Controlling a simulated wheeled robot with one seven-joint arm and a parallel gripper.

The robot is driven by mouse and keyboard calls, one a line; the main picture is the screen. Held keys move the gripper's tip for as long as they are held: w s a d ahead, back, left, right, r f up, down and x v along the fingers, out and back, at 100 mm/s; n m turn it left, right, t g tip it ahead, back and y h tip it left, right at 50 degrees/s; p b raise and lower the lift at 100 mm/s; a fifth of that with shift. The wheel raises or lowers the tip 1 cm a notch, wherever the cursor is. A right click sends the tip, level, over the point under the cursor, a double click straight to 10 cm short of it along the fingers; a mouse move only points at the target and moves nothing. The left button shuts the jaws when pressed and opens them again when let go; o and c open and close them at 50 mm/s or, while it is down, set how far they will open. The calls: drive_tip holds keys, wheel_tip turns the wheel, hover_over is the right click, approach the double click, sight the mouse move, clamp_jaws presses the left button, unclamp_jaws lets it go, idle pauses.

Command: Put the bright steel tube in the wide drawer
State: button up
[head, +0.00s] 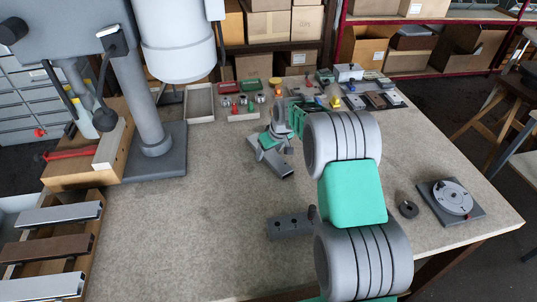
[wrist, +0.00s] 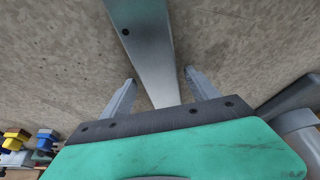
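A grey metal tube with a sheen (head: 279,166) lies on the bench below my gripper (head: 268,146). In the wrist view the tube (wrist: 145,45) has a small dark hole and runs between the two fingers. My gripper (wrist: 160,77) is open, one finger on each side of the tube, with gaps showing. I cannot tell how high the fingers are above the bench. A shorter, darker grey piece with holes (head: 290,226) lies nearer on the bench. A grey cabinet with drawers (head: 25,100) stands at the far left; I cannot tell which drawer is the wide one.
A wooden rack (head: 95,222) at the left front holds grey, brown and pale profiles. A drill press (head: 150,125) stands behind it. Small trays (head: 199,102) and parts line the back. A round fixture (head: 452,198) and dark ring (head: 408,209) sit at right. The bench's middle left is clear.

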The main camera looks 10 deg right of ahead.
clamp_jaws()
idle(0.5)
drive_tip(key=shift+r, duration=0.1)
